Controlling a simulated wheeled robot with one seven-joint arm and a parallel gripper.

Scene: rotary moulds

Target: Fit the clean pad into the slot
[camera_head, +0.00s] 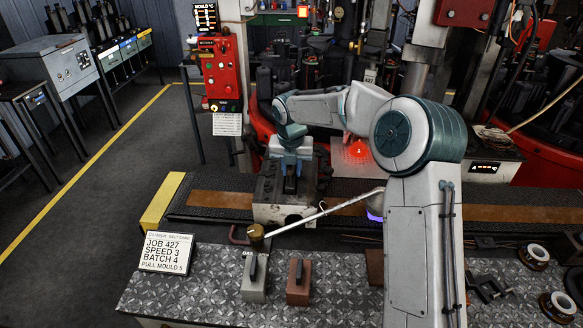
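A clean-looking grey pad (254,284) with a black handle stands on the tread-plate bench. A rust-brown pad (298,287) with a black handle stands just to its right. My gripper (291,178) points down at a worn grey metal block (268,208) behind the bench. A dark upright piece shows between or below my fingers; I cannot tell whether it is a handle or the fingers themselves. I cannot make out a slot; the block's top is partly covered by my gripper.
A long hooked rod with a brass-coloured end (257,232) crosses above the bench. A job card (167,253) stands at the bench's left. White-and-brown rings (537,255) lie at the right. A red control box (220,70) rises behind. My arm covers the bench's middle right.

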